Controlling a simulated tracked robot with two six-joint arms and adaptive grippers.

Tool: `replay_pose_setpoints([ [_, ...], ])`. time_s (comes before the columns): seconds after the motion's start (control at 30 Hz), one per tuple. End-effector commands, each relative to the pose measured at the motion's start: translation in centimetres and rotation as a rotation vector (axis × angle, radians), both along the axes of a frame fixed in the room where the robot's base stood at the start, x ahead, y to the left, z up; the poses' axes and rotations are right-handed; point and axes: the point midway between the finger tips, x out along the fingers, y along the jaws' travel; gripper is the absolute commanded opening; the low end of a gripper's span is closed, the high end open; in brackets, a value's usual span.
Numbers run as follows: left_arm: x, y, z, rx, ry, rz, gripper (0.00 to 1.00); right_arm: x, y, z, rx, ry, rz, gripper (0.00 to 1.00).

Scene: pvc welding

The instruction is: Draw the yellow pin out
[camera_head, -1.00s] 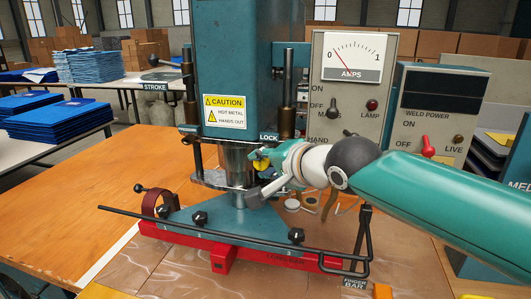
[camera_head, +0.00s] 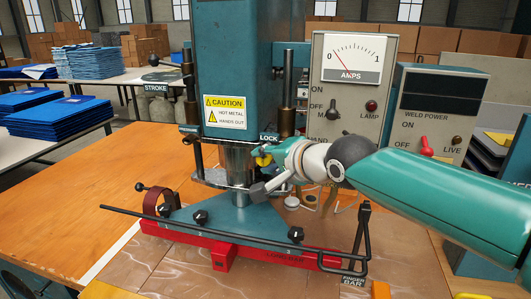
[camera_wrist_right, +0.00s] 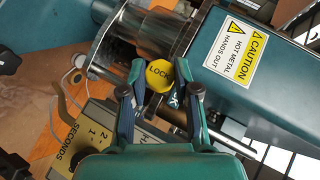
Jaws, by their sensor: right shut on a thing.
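In the head view only a small piece of the yellow pin (camera_head: 263,161) shows, below the LOCK label; my gripper and arm hide the rest. My right gripper (camera_wrist_right: 159,92) has its two fingers on either side of the yellow head and is shut on it. In the head view my right gripper (camera_head: 266,158) reaches in from the right to the press. My left gripper is not in view.
The teal press (camera_head: 236,60) stands over a red base (camera_head: 222,258) with a black finger bar (camera_head: 200,228) across its front. The AMPS control box (camera_head: 352,90) and WELD POWER box (camera_head: 437,110) stand at the right. The orange table (camera_head: 85,210) is clear at the left.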

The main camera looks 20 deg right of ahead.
Motion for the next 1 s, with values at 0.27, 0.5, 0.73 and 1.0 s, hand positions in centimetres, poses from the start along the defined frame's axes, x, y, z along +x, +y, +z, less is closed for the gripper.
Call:
replay_pose_setpoints([
  [0.27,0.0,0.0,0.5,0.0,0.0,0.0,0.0,0.5,-0.3,0.1,0.0,0.0,0.0,0.0],
  [0.5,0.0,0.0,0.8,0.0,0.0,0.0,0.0,0.9,-0.6,0.1,0.001,0.0,-0.001,0.0],
  [0.73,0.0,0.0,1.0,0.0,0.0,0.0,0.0,1.2,-0.8,0.0,0.001,0.0,-0.001,0.34],
  [1.0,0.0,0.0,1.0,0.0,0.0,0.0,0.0,1.2,-0.8,0.0,0.0,-0.001,-0.001,0.6],
])
